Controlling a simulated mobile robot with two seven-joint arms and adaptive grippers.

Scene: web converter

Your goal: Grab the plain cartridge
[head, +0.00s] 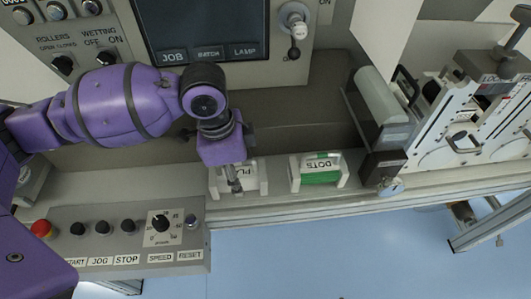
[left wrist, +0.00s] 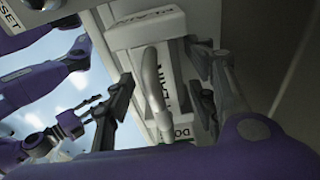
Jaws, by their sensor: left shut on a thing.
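My left gripper (head: 234,184) is over the white, PL-lettered piece (head: 254,181) on the ledge. In the left wrist view the jaws of my left gripper (left wrist: 160,80) stand either side of a white cartridge (left wrist: 164,68) with a grey curved handle and dark lettering, the plain cartridge. They are shut on it. Whether it rests on the ledge or hangs clear, I cannot tell. A small purple arm with dark fingers, likely my right gripper (left wrist: 85,112), is at the left of that view; its opening is unclear.
A DOTS cartridge (head: 321,178) with a green part sits to the right on the ledge. A button panel (head: 120,240) with a red stop button is at the lower left. A roller unit (head: 380,110) stands right of the ledge. Blue floor lies below.

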